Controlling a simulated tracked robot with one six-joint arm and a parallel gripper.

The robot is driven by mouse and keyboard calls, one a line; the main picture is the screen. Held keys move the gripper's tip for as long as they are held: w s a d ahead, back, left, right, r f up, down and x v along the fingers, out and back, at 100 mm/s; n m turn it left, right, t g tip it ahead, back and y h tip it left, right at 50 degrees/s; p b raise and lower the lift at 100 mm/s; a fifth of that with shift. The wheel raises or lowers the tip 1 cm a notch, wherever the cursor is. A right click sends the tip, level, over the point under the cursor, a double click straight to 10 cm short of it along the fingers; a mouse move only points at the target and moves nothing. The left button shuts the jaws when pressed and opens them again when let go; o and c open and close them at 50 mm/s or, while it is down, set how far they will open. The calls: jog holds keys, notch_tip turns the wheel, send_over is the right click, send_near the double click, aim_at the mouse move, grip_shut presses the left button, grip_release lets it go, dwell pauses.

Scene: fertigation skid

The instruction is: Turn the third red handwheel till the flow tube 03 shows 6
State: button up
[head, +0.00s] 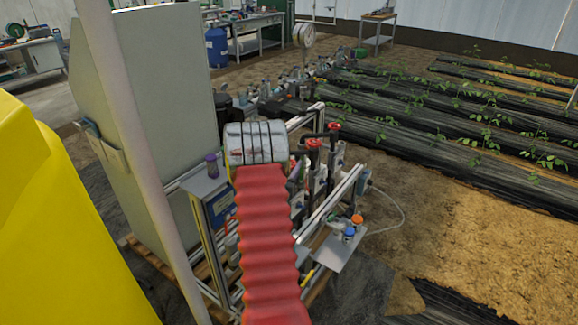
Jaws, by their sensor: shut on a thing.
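Two red handwheels show on the skid, a nearer one (313,143) and a farther one (334,127), on dark valve stems. My red bellows-covered arm and its silver ribbed link cover the near part of the skid, so any other handwheels are hidden. I cannot tell which wheel is the third. My gripper is hidden behind my arm. No flow tube reading can be made out, and flow tube 03 cannot be identified.
The skid's metal frame (343,193) surrounds the valves. A small shelf (328,256) at the front right holds bottles with blue and orange caps. A tall grey cabinet (150,110) stands on the left. Bare soil (470,230) lies to the right, with planted rows beyond.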

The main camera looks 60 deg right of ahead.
jog(key=shift+s+n+t+y, duration=0.15)
jog(key=shift+n+t+y, duration=0.45)
jog(key=shift+n+t, duration=0.9)
jog(key=shift+s+n+t+y, duration=0.1)
jog(key=shift+n+t+y, duration=0.65)
jog(key=shift+t, duration=1.35)
jog(key=shift+d+n+t+y, duration=0.1)
jog(key=shift+n+t+y, duration=2.7)
jog(key=shift+t, duration=0.2)
jog(key=shift+d+n+t+y, duration=0.1)
jog(key=shift+n+t+y, duration=0.6)
jog(key=shift+n+y, duration=0.95)
jog(key=shift+n+t+y, duration=0.7)
jog(key=shift+n+y, duration=0.3)
jog(key=shift+y, duration=1.1)
jog(key=shift+n+y, duration=0.8)
jog(key=shift+y, duration=0.5)
jog(key=shift+n+g+y, duration=0.3)
jog(key=shift+n+y, duration=1.4)
jog(key=shift+y, duration=0.9)
jog(key=o, duration=1)
jog(key=shift+o, duration=0.2)
jog(key=v, duration=0.7)
jog(key=shift+s, duration=0.2)
